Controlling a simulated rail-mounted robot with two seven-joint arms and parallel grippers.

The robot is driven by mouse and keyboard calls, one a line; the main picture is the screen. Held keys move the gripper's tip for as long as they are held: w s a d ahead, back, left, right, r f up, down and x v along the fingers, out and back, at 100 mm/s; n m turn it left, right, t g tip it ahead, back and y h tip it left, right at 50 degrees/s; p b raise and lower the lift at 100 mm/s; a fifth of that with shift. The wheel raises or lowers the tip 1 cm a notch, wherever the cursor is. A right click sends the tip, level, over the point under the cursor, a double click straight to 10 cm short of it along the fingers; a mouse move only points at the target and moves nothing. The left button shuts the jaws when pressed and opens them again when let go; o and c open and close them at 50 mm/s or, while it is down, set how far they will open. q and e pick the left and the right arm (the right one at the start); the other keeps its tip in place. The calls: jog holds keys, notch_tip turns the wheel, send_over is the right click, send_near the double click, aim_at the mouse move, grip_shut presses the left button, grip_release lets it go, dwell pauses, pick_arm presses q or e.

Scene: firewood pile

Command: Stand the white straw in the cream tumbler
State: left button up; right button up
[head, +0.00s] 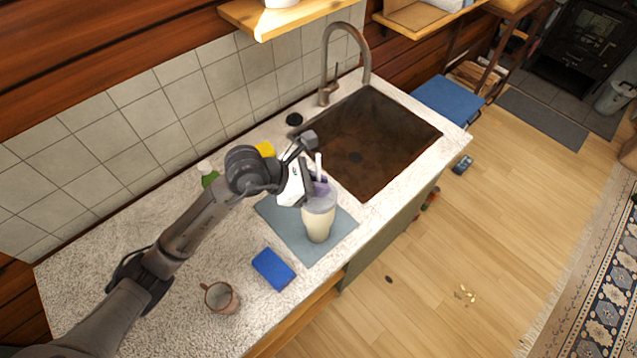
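The cream tumbler (318,228) stands upright on a grey-blue mat (283,226) on the counter, with a greyish top. The white straw (318,160) is close to upright above the tumbler's top, its upper end showing beside my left gripper. My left gripper (320,187) is over the tumbler's top, with its purplish fingertips close together around the straw. The fingers hide the straw's lower part, so I cannot tell whether its end is inside the tumbler. My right gripper is not in view.
A blue sponge (273,269) and a pinkish mug (221,298) are at the counter's front. A brown sink (375,135) with a tall tap (327,65) lies behind and right of the tumbler. A green bottle (209,176) and a yellow item (265,149) are near the wall.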

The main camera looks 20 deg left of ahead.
pick_arm(q)
jog(key=o, duration=0.4)
jog(key=shift+o, duration=0.2)
jog(key=b+v, duration=0.1)
jog(key=v, duration=1.2)
jog(key=shift+s+a+r+b, duration=0.2)
jog(key=shift+r+b, duration=0.1)
